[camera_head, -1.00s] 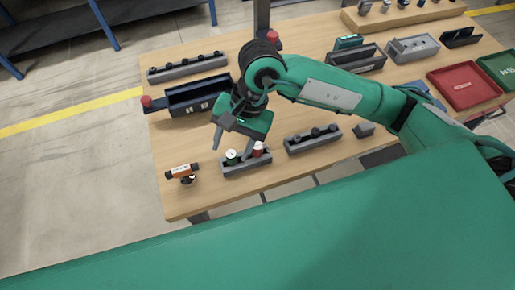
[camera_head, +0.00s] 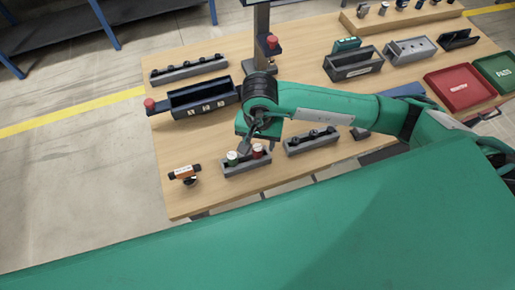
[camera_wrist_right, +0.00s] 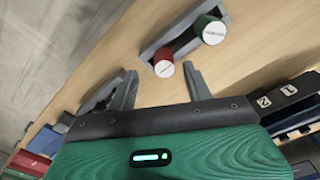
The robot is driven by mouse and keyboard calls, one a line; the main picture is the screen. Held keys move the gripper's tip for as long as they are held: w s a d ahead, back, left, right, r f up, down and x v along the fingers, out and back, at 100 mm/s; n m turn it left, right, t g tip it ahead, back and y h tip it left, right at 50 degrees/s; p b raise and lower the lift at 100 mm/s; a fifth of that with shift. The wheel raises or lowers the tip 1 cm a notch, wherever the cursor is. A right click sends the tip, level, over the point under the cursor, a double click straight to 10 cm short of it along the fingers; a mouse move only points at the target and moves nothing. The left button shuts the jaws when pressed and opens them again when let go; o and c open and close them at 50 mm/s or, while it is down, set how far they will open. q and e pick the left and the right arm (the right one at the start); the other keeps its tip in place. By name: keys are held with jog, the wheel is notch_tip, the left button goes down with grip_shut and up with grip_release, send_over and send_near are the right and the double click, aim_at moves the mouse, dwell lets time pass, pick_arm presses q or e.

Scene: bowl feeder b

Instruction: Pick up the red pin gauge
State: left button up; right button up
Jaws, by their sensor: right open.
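The red pin gauge (camera_head: 257,152) stands in a small grey holder (camera_head: 247,168) near the table's front edge, beside the green pin gauge (camera_head: 232,158). Both have white tops. My right gripper (camera_head: 259,146) is open and empty, just above and behind the red gauge. The green gauge (camera_wrist_right: 209,30) lies farther to the right in that view. Contact with the red gauge does not show. My left gripper is not in view.
An orange-and-black device (camera_head: 185,173) stands left of the holder. A second grey holder (camera_head: 313,141) with black parts is to the right. A dark blue bin (camera_head: 203,101) lies behind, and a post (camera_head: 262,40) rises at the table's back. Red (camera_head: 460,87) and green trays are far right.

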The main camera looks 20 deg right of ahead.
aim_at(257, 148)
jog(key=f+p, duration=0.1)
jog(key=f, duration=0.1)
jog(key=f+p, duration=0.2)
jog(key=shift+w+a, duration=0.15)
jog(key=shift+w, duration=0.05)
jog(key=shift+f, duration=0.6)
jog(key=c, duration=1.1)
